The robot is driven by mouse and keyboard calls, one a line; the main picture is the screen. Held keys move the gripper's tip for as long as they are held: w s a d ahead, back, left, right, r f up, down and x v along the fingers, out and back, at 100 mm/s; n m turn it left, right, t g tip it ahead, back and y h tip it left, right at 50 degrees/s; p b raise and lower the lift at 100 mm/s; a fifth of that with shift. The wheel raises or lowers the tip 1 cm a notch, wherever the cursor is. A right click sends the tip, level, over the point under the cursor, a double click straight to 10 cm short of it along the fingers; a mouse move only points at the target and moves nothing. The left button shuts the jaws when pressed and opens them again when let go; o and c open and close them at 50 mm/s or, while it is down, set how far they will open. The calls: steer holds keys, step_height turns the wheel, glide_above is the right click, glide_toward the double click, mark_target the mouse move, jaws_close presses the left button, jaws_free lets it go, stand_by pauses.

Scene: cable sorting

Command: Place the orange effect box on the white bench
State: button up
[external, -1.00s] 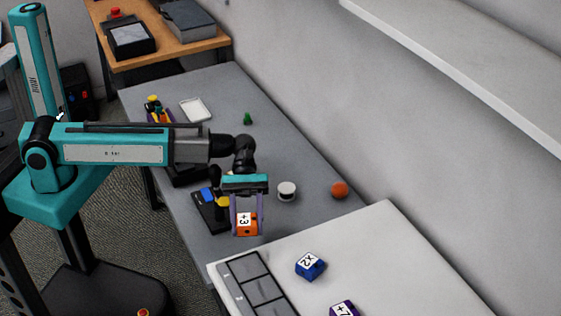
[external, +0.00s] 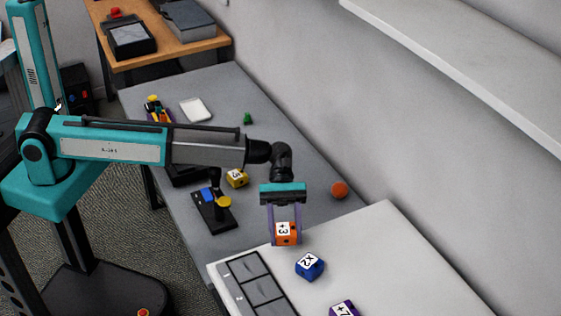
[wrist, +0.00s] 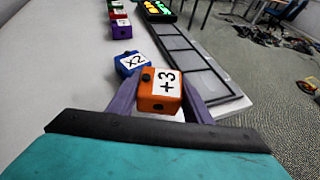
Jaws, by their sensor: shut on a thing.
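The orange effect box (external: 287,233), marked "+3", is between the two purple fingers of my gripper (external: 285,238). My gripper is shut on it. In the external view the box shows over the far left edge of the white bench (external: 399,241); I cannot tell whether it touches the surface. In the wrist view the orange box (wrist: 160,92) sits between the fingertips, close to the blue box on its far side.
A blue "x2" box (external: 309,267) and a purple "+7" box (external: 344,308) stand on the white bench. A grey slotted tray (external: 252,284) lies along its left side. An orange ball (external: 339,190) and yellow box (external: 237,178) are on the grey table.

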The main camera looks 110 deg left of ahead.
mark_target(294, 250)
steer(key=shift+w, duration=0.7)
steer(key=shift+w+a, duration=0.1)
steer(key=shift+w, duration=0.05)
steer(key=shift+w, duration=0.25)
steer(key=shift+f+p, duration=1.05)
steer(key=shift+f, duration=0.8)
steer(key=shift+f, duration=0.15)
steer(key=o, duration=1.2)
steer(key=shift+c, duration=0.2)
steer(key=b+v, duration=0.4)
steer(key=v, duration=0.8)
